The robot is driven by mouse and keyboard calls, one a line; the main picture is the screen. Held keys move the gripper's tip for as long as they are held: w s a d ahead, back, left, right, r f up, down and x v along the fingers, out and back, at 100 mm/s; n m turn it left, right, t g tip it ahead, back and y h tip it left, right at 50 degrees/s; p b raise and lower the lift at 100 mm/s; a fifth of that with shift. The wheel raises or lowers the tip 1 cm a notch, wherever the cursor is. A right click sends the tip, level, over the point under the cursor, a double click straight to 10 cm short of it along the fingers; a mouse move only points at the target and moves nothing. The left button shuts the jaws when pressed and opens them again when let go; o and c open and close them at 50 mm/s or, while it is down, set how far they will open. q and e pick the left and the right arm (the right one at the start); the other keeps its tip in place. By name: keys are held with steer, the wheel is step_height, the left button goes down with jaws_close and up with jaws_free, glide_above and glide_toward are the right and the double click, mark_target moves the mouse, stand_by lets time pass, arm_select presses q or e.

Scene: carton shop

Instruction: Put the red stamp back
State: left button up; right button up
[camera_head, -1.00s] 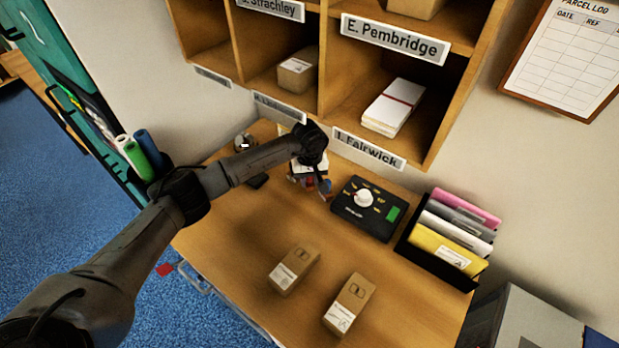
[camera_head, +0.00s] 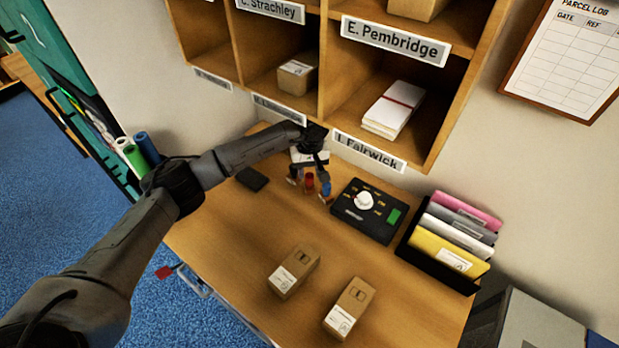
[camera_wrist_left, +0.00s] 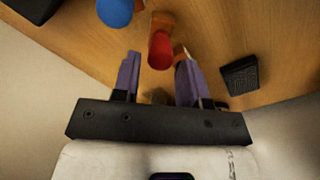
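The red stamp (camera_head: 309,182) stands at the back of the desk, below the pigeonholes. It also shows in the left wrist view (camera_wrist_left: 160,50), between the lines of my fingers, with gaps on both sides. My left gripper (camera_head: 309,183) is open, its fingers apart on either side of the red stamp; the wrist view (camera_wrist_left: 158,62) shows no contact with it. A blue stamp (camera_head: 326,189) is close to the right finger in the head view and shows at the top of the wrist view (camera_wrist_left: 115,12). What holds the stamps is mostly hidden. My right gripper is out of view.
A black dial box (camera_head: 368,211) stands just right of the stamps, with a folder rack (camera_head: 436,262) beyond it. A dark pad (camera_head: 252,179) lies left. Two small cartons (camera_head: 293,271) (camera_head: 349,308) are at the front. The pigeonhole shelf (camera_head: 325,60) overhangs the back.

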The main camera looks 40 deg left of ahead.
arm_select(q)
steer(key=shift+r, duration=1.15)
